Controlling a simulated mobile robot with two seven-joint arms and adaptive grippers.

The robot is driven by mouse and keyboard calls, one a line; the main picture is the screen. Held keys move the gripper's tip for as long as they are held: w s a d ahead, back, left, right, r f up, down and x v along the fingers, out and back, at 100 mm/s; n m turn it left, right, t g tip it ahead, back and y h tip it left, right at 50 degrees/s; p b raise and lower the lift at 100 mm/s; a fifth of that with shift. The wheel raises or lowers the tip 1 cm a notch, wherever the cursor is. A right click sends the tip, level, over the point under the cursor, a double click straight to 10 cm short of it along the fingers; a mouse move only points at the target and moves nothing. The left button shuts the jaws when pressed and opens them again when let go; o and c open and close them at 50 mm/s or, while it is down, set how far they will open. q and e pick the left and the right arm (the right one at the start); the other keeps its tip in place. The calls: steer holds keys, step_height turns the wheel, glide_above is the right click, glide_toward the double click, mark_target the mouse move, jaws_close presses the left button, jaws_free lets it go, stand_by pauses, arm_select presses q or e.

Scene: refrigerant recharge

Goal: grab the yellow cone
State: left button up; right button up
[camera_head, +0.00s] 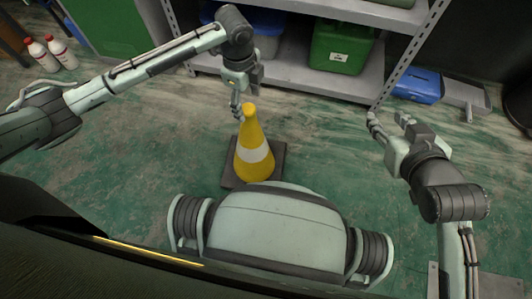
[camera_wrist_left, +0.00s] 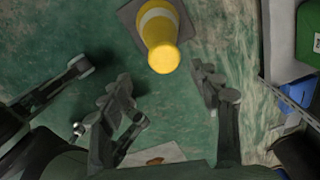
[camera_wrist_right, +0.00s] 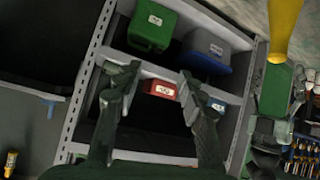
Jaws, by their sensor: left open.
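The yellow cone (camera_head: 253,150) with a white band stands upright on its dark square base on the green floor, in the middle of the head view. In the left wrist view the cone (camera_wrist_left: 161,42) shows at the top centre, its tip towards the camera. My left gripper (camera_head: 238,104) is open beside the cone's tip; in the left wrist view its fingers (camera_wrist_left: 168,92) are spread and nothing is between them. My right gripper (camera_head: 388,122) is right of the cone, well apart from it. In the right wrist view its fingers (camera_wrist_right: 155,78) are spread and empty.
A grey metal shelf (camera_head: 290,75) stands behind the cone, with a green bin (camera_head: 340,48) and a blue bin on it. A blue box (camera_head: 417,87) lies on the floor at the right. White bottles (camera_head: 42,55) stand at the far left. The floor around the cone is clear.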

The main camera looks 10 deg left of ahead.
mark_target(248, 108)
arm_select(q)
steer(key=shift+w+a+f+m+b, duration=0.15)
steer(key=shift+f+m, duration=0.1)
steer(key=shift+f, duration=0.25)
steer(key=shift+w+a+f+m+b, duration=0.15)
steer(key=shift+f+m, duration=0.1)
steer(key=shift+f, duration=0.2)
steer(key=f, duration=0.2)
steer(key=f+b, duration=0.1)
steer(key=f, duration=0.1)
steer(key=shift+w+d+f, duration=0.1)
steer(key=shift+w+f, duration=0.1)
steer(key=shift+f, duration=0.55)
jaws_close()
steer(key=shift+w+r, duration=0.1)
arm_select(e)
steer(key=w+a+r+t+y, duration=0.2)
steer(key=a+r+t, duration=0.3)
steer(key=r, duration=0.5)
steer(key=shift+w+a+y, duration=0.4)
steer(key=shift+a+y, duration=0.1)
